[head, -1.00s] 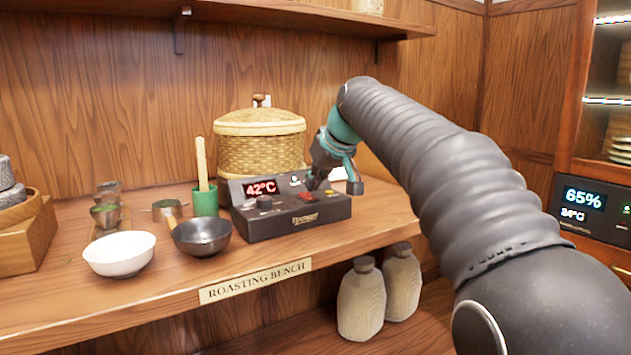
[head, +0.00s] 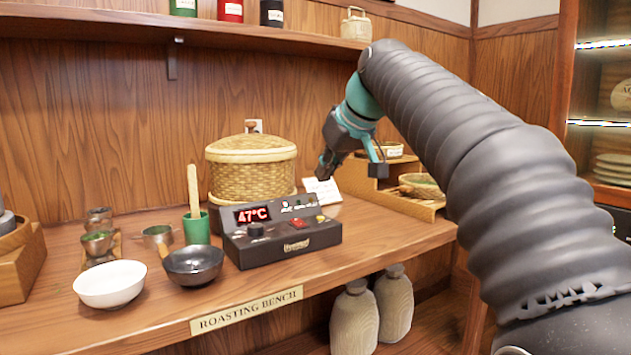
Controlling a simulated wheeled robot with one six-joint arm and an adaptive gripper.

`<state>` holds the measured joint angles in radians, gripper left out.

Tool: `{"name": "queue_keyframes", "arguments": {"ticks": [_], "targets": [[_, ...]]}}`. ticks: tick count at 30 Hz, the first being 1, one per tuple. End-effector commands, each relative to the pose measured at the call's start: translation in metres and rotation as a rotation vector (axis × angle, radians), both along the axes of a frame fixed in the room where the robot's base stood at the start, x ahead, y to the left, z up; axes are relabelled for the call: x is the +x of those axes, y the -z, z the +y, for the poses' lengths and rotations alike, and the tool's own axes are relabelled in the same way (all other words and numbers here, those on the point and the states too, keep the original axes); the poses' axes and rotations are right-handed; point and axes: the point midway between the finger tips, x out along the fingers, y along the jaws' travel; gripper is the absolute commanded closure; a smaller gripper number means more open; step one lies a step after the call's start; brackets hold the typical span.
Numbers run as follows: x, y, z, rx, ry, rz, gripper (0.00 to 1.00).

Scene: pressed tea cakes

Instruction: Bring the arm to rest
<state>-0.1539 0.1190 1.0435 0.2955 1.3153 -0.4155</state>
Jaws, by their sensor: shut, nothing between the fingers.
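My gripper (head: 322,172) hangs in the air above and a little right of the black control box, apart from it. It is shut and empty, pointing down and to the left. My arm reaches in from the lower right. The control box (head: 283,243) stands on the roasting bench (head: 130,330). Its red display reads 47°C, and it has a dark knob and a lit red switch.
A lidded woven basket (head: 252,172) stands behind the box. A white bowl (head: 110,284), a dark pan (head: 193,264) and a green cup (head: 196,228) stand to its left. A wooden tray holds a small basket (head: 422,186) to the right. A shelf (head: 250,29) runs above.

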Motion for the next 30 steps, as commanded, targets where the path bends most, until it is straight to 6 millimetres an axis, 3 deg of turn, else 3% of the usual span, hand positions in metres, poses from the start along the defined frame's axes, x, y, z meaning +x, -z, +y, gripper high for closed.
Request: {"name": "queue_keyframes", "arguments": {"ticks": [8, 20, 25, 30], "targets": [[-0.008, -0.007, -0.005, -0.001, 0.0, 0.001, 1.0], [-0.001, -0.008, -0.006, 0.033, 0.056, -0.006, 1.0], [0.012, 0.041, -0.013, 0.037, 0.143, 0.069, 1.0], [-0.004, 0.093, -0.028, 0.026, 0.234, 0.14, 1.0]]}}
